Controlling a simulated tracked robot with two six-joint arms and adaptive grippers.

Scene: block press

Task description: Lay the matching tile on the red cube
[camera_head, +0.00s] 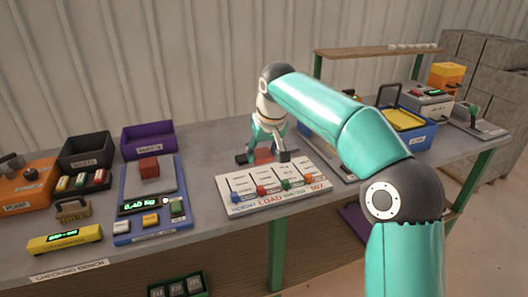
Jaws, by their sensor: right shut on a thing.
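A red cube (149,167) sits on the plate of a blue scale (128,205) on the left part of the bench, with a green display reading about 0.40 kg. My right gripper (264,157) is low over the bench, behind the white board. It is shut on a flat red piece, seemingly the red tile (264,154), partly hidden by the fingers. The gripper is well to the right of the red cube. I cannot tell whether the tile touches the bench. My left gripper is not in view.
A white board (240,205) with several coloured knobs lies in front of my right gripper. A black bin (85,150), a purple bin (149,138), an orange pump box (28,185) and a yellow display bar (64,240) stand around the scale. A blue tray (420,137) stands right.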

